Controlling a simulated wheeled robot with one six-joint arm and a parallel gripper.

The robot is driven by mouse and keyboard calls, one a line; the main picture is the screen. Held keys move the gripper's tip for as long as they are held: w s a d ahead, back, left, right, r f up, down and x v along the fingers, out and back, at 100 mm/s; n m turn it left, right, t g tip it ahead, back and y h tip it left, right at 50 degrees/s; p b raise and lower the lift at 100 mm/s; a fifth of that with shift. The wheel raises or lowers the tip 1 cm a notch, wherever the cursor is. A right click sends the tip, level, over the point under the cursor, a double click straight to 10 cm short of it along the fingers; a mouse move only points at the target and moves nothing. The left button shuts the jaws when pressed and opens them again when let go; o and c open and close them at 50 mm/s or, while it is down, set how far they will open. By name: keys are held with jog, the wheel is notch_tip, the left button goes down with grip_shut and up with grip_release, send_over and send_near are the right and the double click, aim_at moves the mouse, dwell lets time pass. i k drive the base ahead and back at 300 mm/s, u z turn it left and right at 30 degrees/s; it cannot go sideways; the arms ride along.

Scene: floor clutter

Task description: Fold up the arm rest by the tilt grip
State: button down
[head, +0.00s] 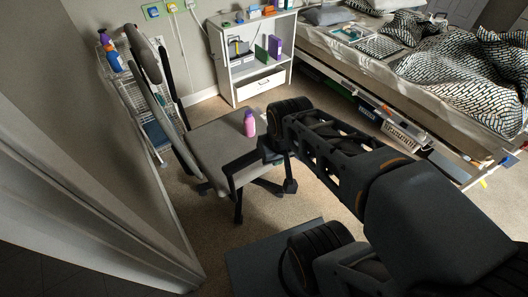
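A grey office chair (215,148) stands left of the middle in the head view, its tall backrest (160,100) toward the left wall. I cannot clearly pick out the arm rest or its tilt grip from the dark parts at the chair's right edge. My arm reaches in from the lower right. My gripper (270,149) is at its far end, close to the chair's right front edge. It is small, dark and partly hidden by my wrist. I cannot tell whether it touches the chair or whether its fingers are open.
A pink bottle (249,123) stands on the seat, close to my wrist. A wire rack (150,123) with bottles is behind the chair at the left wall. A white shelf (226,72) stands at the back, a bed (340,75) at right. A dark mat (262,262) lies in front.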

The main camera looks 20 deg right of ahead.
aim_at(233, 167)
jog(key=u, duration=1.05)
jog(key=i, duration=0.35)
jog(key=z, duration=1.4)
